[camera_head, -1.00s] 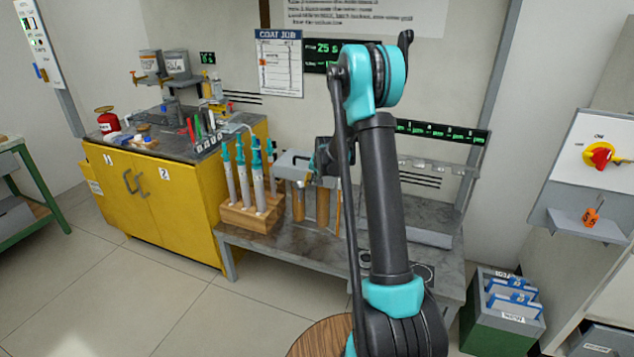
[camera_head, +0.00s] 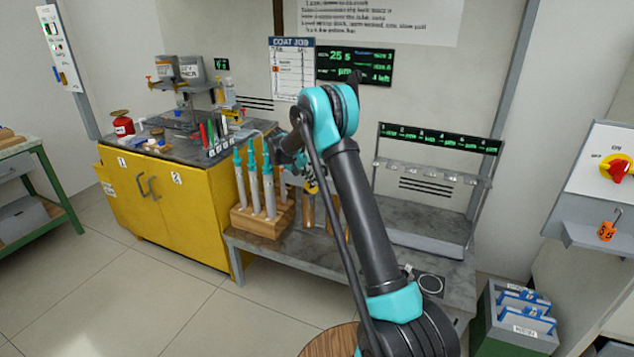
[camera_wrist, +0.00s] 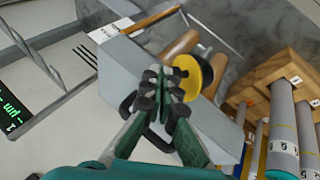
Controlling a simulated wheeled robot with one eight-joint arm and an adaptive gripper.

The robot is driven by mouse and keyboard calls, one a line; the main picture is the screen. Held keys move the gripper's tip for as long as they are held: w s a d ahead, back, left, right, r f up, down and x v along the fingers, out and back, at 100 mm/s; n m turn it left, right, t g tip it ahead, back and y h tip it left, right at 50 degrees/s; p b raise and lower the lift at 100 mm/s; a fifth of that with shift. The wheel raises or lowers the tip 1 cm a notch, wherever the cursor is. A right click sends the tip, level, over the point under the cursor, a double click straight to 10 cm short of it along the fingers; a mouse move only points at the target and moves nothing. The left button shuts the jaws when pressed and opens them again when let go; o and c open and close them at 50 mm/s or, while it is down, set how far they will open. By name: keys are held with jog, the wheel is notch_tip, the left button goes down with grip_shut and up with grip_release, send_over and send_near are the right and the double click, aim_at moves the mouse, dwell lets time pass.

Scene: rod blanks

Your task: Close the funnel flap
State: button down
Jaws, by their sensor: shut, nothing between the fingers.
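My gripper (camera_wrist: 163,85) is shut and empty in the wrist view, its green fingers and black tips together over a grey box-like body (camera_wrist: 117,72). Whether the tips touch it cannot be told. A round yellow and black part (camera_wrist: 188,76) shows just right of the fingertips. It also shows in the head view (camera_head: 310,181), beside the end of my arm. I cannot tell for certain which part is the funnel flap. In the head view my arm hides most of the grey body.
A wooden block (camera_head: 257,222) with several upright grey tubes stands left of my gripper on the grey bench (camera_head: 330,262). A slotted rack (camera_head: 430,172) stands behind the arm. A yellow cabinet (camera_head: 180,205) is at left.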

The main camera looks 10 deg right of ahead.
jog(key=shift+w+a+f, duration=0.2)
jog(key=shift+w+a, duration=0.1)
jog(key=shift+a, duration=0.25)
jog(key=shift+w+a+f, duration=0.2)
jog(key=shift+w+a, duration=0.05)
jog(key=shift+a, duration=0.3)
jog(key=shift+w+a+f, duration=0.3)
jog(key=shift+a+f, duration=0.15)
jog(key=shift+a, duration=0.05)
jog(key=shift+w+a+f, duration=0.3)
jog(key=shift+a+f, duration=0.15)
jog(key=shift+a, duration=0.05)
jog(key=shift+f, duration=0.1)
